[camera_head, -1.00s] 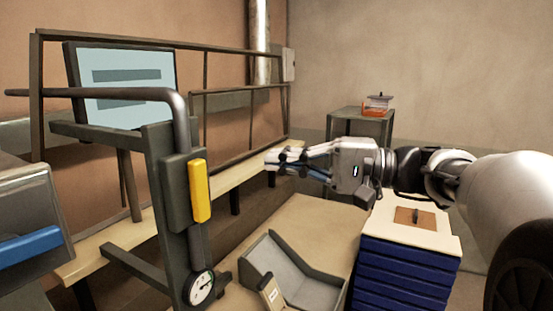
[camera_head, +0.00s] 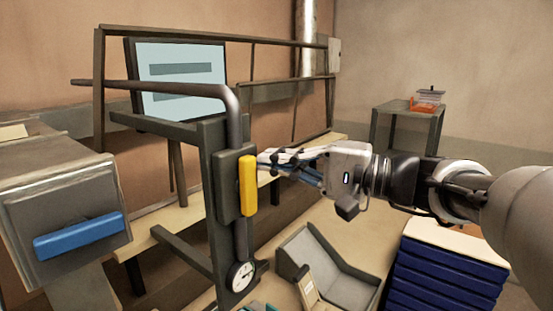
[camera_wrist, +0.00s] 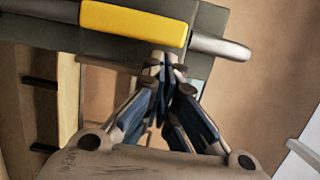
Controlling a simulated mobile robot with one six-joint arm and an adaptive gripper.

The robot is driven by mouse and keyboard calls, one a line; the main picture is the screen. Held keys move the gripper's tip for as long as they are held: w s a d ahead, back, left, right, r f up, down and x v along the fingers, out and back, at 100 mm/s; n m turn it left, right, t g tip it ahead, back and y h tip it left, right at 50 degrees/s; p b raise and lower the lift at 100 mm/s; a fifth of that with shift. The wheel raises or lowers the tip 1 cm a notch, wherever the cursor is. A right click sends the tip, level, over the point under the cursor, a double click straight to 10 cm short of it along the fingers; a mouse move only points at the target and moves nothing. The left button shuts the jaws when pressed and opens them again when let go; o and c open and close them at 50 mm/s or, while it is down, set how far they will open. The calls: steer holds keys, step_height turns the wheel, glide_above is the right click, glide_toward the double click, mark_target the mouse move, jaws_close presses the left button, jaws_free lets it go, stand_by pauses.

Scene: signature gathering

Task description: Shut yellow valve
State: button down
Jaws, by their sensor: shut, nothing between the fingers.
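The yellow valve handle (camera_head: 248,185) is a bar standing upright, in line with the grey pipe (camera_head: 241,236), on a dark grey valve body (camera_head: 228,186). In the wrist view the yellow handle (camera_wrist: 134,22) lies across the top, just beyond my fingertips. My gripper (camera_head: 264,164) points left, its fingers shut and empty. Its tips are at the right side of the handle, near its upper end. In the wrist view my gripper (camera_wrist: 163,66) has its fingertips close below the handle's right part. I cannot tell whether they touch it.
A round gauge (camera_head: 241,276) sits on the pipe below the valve. A grey box with a blue handle (camera_head: 80,237) stands at left. A grey open tray (camera_head: 345,286) and blue drawers (camera_head: 445,262) are at lower right. A framed panel (camera_head: 180,80) stands behind the pipe.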

mark_target(249, 163)
steer(key=shift+s, duration=0.15)
steer(key=shift+s+a+r+n+h+b, duration=0.2)
steer(key=shift+r+n+h+b, duration=0.15)
steer(key=shift+n+b, duration=0.9)
steer(key=s+n+b, duration=0.1)
steer(key=n+b, duration=0.1)
steer(key=b, duration=0.1)
steer(key=s+a+n+h+b, duration=0.1)
steer(key=n+b, duration=0.1)
steer(key=b, duration=0.1)
steer(key=a+r+n+b, duration=0.1)
steer(key=n+b, duration=0.1)
steer(key=b, duration=0.1)
steer(key=shift+s+a+r+h, duration=0.1)
steer(key=shift+s+h, duration=0.15)
steer(key=shift+s, duration=0.15)
steer(key=s+n+b, duration=0.1)
steer(key=n+b, duration=0.1)
steer(key=s+a+n+t+h+b, duration=0.1)
steer(key=b, duration=0.2)
steer(key=shift+a+n, duration=0.25)
steer(key=shift+n, duration=0.1)
steer(key=n+b, duration=0.1)
steer(key=b, duration=0.1)
steer(key=s+a+f+n+t+h+b, duration=0.1)
steer(key=n+b, duration=0.1)
steer(key=shift+s, duration=0.2)
steer(key=shift+a, duration=0.1)
steer(key=shift+r, duration=0.1)
